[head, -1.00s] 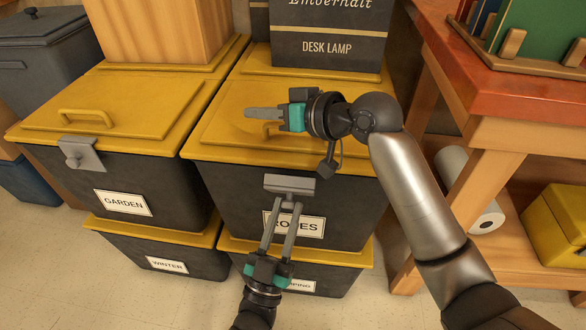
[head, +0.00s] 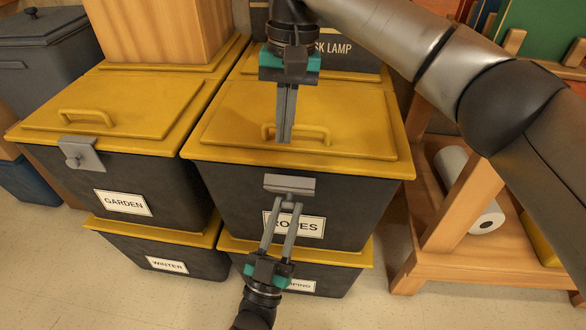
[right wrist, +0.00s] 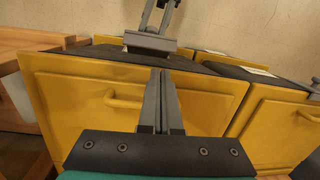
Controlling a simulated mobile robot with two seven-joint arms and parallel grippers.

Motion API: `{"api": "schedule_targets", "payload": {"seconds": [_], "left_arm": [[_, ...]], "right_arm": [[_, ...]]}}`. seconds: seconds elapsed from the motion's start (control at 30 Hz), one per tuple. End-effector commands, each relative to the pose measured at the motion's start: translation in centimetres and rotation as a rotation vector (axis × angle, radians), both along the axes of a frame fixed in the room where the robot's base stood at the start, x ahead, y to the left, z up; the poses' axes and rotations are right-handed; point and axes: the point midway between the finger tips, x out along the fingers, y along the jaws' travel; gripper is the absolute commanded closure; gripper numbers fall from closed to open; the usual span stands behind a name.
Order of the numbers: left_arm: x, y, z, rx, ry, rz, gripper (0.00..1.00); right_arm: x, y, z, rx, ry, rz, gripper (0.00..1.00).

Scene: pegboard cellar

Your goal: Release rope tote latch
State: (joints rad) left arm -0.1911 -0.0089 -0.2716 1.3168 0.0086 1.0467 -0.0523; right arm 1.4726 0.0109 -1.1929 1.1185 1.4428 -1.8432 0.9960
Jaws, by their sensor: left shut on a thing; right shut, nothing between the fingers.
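The rope tote (head: 350,205) is a dark box with a ROPES label, its yellow lid (head: 225,140) lying on top. A grey latch (head: 290,184) is at the middle of its front edge; it also shows in the right wrist view (right wrist: 150,42). My left gripper (head: 287,204) is shut on the latch from below; its fingers hide the part they grip. My right gripper (head: 286,141) is shut and empty, pointing down at the lid handle (head: 312,131). Its fingers (right wrist: 161,72) overlap the handle in the head view; I cannot tell if they touch it.
A GARDEN tote (head: 60,165) with its own latch (head: 82,155) stands close on the left. A DESK LAMP box (head: 350,60) stands behind the handle. A wooden bench (head: 440,215) is close on the right. Floor (head: 60,270) is clear at lower left.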

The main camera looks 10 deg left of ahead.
Motion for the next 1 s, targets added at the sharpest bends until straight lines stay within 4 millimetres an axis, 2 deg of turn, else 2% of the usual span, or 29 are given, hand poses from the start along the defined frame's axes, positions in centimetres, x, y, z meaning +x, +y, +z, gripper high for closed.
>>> {"api": "schedule_targets", "payload": {"seconds": [0.13,0.27,0.7,0.83,1.0], "left_arm": [[0.0,-0.2,-0.1,0.001,0.002,-0.003,1.0],[0.0,-0.2,-0.1,0.001,0.002,-0.003,1.0],[0.0,-0.2,-0.1,0.001,0.002,-0.003,1.0],[0.0,-0.2,-0.1,0.001,0.002,-0.003,1.0],[0.0,-0.2,-0.1,0.001,0.002,-0.003,1.0]], "right_arm": [[0.1,-1.3,0.9,-0.074,0.014,-0.071,1.0],[0.0,-1.6,0.3,-0.093,0.019,-0.09,1.0],[-0.9,-1.6,-7.0,-0.09,0.02,-0.089,1.0],[-1.1,-1.6,-8.3,-0.089,0.019,-0.089,1.0],[-1.1,-1.6,-8.9,-0.088,0.018,-0.088,1.0]]}}
